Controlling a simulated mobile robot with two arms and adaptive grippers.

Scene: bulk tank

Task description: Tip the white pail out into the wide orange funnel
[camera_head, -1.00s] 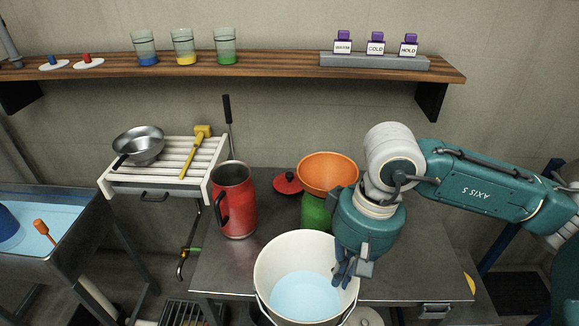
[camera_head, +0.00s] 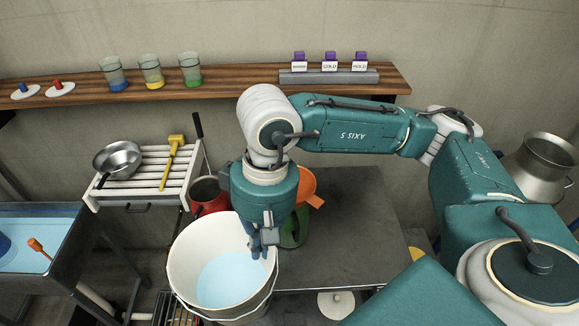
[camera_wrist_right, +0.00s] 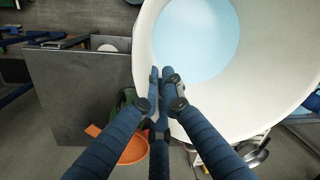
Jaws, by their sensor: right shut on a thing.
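The white pail (camera_head: 190,253) holds pale blue liquid (camera_head: 228,278) and hangs in front of the table's near edge, tilted a little. My right gripper (camera_head: 264,240) is shut on the pail's right rim; the right wrist view shows its fingers (camera_wrist_right: 163,88) at the rim of the pail (camera_wrist_right: 265,108). The wide orange funnel (camera_head: 306,186) sits on a green container (camera_head: 296,230) behind my right gripper, which hides most of both. The funnel also shows below the fingers in the right wrist view (camera_wrist_right: 133,150). My left gripper is not in view.
A red jug (camera_head: 207,192) stands left of the funnel, partly hidden by the pail and my arm. The table (camera_head: 350,225) is clear to the right. A slatted rack (camera_head: 150,175) holds a steel pan (camera_head: 118,160) and a yellow mallet (camera_head: 173,155). A metal can (camera_head: 540,165) stands far right.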

